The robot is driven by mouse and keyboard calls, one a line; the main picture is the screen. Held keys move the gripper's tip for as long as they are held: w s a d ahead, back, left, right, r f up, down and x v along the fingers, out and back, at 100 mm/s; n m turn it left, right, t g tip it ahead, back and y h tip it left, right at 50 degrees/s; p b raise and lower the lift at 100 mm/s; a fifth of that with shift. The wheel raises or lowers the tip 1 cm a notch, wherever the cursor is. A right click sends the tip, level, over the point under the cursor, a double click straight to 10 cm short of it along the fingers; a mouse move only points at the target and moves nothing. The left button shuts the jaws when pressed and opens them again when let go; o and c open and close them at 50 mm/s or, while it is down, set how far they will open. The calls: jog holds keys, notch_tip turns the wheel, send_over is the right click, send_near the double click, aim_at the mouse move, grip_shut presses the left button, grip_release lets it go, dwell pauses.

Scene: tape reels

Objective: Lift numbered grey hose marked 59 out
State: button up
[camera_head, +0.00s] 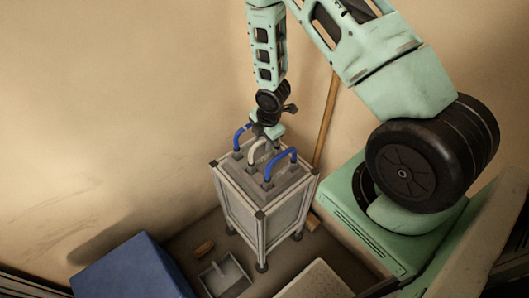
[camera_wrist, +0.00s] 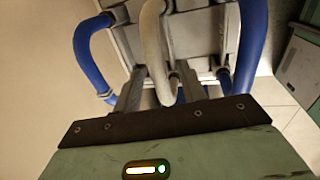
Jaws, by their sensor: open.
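A pale grey hose (camera_head: 254,150) arches up from the top of a metal-framed stand (camera_head: 238,206), between two blue hoses. It also shows in the wrist view (camera_wrist: 153,40), where it runs down between my gripper's fingers. My gripper (camera_head: 266,132) is above the stand, pointing down. In the wrist view my gripper (camera_wrist: 161,85) is open, with a finger on each side of the grey hose. I cannot tell whether either finger touches it. No number is readable on any hose.
A blue hose (camera_head: 240,136) stands left of the grey one and another blue hose (camera_head: 283,155) stands right, both close by. A blue box (camera_head: 133,268), a grey dustpan-like thing (camera_head: 224,274) and a pale slab (camera_head: 315,282) are on the floor. A wooden pole (camera_head: 326,122) leans behind.

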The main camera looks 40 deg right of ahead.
jog(key=shift+w+f, duration=0.15)
jog(key=shift+f, duration=0.5)
jog(key=shift+w+f, duration=0.15)
jog(key=shift+f, duration=0.5)
grip_shut()
jog(key=shift+r, duration=0.15)
notch_tip(320, 180, up, 9)
jog(key=shift+r+b, duration=0.1)
jog(key=shift+b, duration=0.35)
notch_tip(320, 180, up, 7)
jog(key=p, duration=0.5)
jog(key=shift+f, duration=0.2)
